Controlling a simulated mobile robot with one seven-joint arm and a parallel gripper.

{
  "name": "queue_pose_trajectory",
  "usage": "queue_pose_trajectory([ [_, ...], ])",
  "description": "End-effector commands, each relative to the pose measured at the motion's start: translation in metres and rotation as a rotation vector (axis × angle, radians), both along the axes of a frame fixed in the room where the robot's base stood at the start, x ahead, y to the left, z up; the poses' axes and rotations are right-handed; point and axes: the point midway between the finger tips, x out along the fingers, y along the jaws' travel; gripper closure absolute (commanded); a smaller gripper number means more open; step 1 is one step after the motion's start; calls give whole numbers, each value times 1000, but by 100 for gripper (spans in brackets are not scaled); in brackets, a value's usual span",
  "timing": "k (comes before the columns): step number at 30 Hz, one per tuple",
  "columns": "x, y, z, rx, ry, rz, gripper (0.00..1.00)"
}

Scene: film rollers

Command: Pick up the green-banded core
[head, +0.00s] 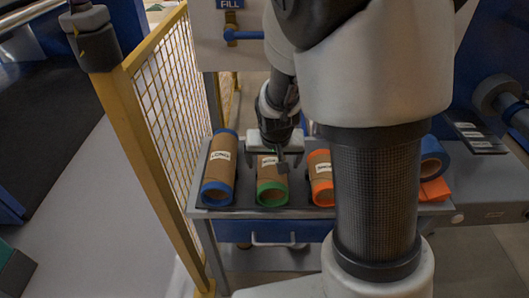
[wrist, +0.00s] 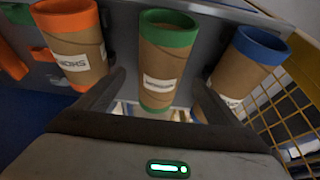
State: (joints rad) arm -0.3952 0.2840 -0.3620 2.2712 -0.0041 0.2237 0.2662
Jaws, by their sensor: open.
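The green-banded core (head: 271,183) is a brown cardboard tube with green ends and a white label. It lies on the grey table between two other cores, its near open end toward the head camera. My gripper (head: 275,158) is open above its far part and hides some of the tube and label. In the wrist view the green-banded core (wrist: 168,62) shows between the two spread fingers of my gripper (wrist: 160,88). I cannot tell how far the fingertips are above it.
A blue-banded core (head: 220,165) labelled LONG lies to the left, and an orange-banded core (head: 320,172) to the right. Blue and orange items (head: 433,160) sit farther right, partly behind my arm. A yellow mesh fence (head: 172,100) stands close to the table's left side.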

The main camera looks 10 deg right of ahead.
Motion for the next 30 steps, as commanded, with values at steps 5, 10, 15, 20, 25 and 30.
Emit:
queue_pose_trajectory([
  [5,5,-1,-11,1,0,-2,13],
  [10,19,-4,-34,0,2,-2,13],
  [15,26,-5,-49,0,1,0,13],
  [20,27,-4,-49,2,-1,1,13],
  [25,27,-4,-49,2,-1,1,25],
  [30,27,-4,-49,1,0,0,53],
])
